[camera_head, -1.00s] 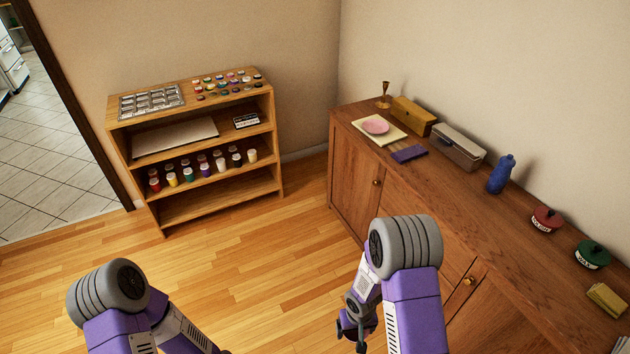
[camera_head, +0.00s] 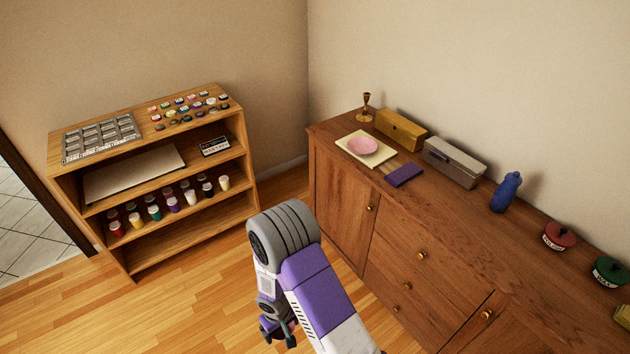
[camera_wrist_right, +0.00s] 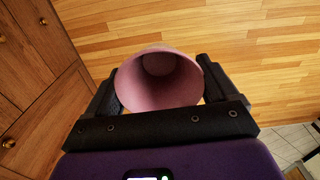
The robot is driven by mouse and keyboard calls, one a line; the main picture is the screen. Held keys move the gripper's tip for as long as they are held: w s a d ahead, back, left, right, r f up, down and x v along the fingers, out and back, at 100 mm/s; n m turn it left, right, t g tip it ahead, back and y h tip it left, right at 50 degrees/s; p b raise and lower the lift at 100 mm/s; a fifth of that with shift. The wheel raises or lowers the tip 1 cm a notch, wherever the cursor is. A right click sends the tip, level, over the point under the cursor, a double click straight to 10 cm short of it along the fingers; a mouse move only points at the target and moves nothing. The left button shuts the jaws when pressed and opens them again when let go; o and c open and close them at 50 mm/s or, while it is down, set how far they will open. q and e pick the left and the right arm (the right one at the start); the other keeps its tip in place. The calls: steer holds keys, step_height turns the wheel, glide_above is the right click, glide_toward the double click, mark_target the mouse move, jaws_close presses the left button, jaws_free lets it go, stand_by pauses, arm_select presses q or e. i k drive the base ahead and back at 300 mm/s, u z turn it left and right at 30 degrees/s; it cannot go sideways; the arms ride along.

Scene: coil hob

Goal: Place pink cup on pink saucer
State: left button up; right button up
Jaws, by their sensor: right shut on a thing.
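The pink saucer (camera_head: 363,146) lies on a cream square mat (camera_head: 346,139) at the far left end of the wooden sideboard. The pink cup (camera_wrist_right: 160,80) shows in the right wrist view, its open mouth towards the camera, between the two dark fingers. My right gripper (camera_head: 278,336) is shut on the cup, low in front of the sideboard and well away from the saucer. In the head view I cannot make out the cup. My left gripper is not in view.
A shelf unit (camera_head: 190,230) stands at left. Floor between is clear.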

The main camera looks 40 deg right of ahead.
mark_target(365, 148)
steer(key=i, duration=1.65)
steer(key=z, duration=1.2)
steer(key=i, duration=0.85)
steer(key=z, duration=1)
